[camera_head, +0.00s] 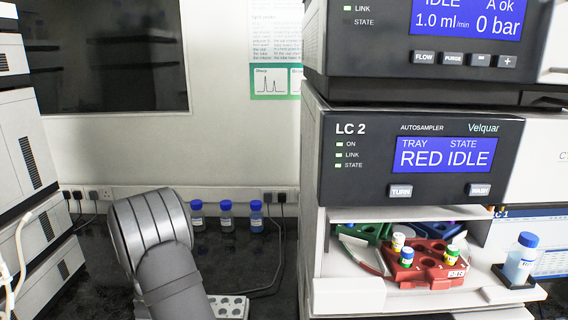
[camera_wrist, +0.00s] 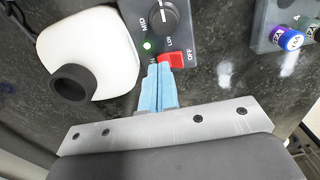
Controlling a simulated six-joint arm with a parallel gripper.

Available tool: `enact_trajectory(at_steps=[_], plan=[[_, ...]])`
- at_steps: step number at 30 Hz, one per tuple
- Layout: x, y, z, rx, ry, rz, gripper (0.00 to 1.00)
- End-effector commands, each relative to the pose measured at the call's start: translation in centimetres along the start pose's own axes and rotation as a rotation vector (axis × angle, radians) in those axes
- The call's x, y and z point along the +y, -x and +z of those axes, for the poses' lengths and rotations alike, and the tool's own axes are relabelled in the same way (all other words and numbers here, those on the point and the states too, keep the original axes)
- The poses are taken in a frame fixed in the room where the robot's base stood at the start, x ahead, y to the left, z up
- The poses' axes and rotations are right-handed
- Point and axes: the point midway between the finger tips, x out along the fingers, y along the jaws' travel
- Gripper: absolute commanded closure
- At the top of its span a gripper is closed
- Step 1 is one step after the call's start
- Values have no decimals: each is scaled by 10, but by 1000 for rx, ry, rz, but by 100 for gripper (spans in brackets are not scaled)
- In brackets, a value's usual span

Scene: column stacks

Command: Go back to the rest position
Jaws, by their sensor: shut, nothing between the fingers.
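My gripper (camera_wrist: 162,68) is shut and empty in the wrist view, its two light blue fingers side by side. The fingertips are at the edge of a red switch (camera_wrist: 171,61) on a grey control panel (camera_wrist: 183,20). I cannot tell whether they touch it. The panel also has a black knob (camera_wrist: 156,17), ON and OFF lettering and a lit green lamp (camera_wrist: 148,46). In the head view my arm is bent at the lower left, and the gripper is hidden there.
A white device with a black cup (camera_wrist: 72,83) lies left of the fingers. A grey rack (camera_wrist: 270,22) with capped vials is at the right. In the head view, blue-capped bottles (camera_head: 226,216) stand behind my arm. The LC 2 autosampler (camera_head: 420,152) with its red tray (camera_head: 431,262) fills the right.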

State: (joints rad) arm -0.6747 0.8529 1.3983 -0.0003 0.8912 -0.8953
Motion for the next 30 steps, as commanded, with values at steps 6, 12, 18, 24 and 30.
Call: enact_trajectory(at_steps=[6, 12, 18, 24, 30], plan=[[1, 30, -1, 4, 0, 4, 100], [-3, 68, -2, 2, 3, 11, 100], [-17, 102, -5, -3, 6, 54, 100], [-31, 133, -7, -5, 9, 98, 100], [-46, 164, -7, -6, 8, 141, 100]])
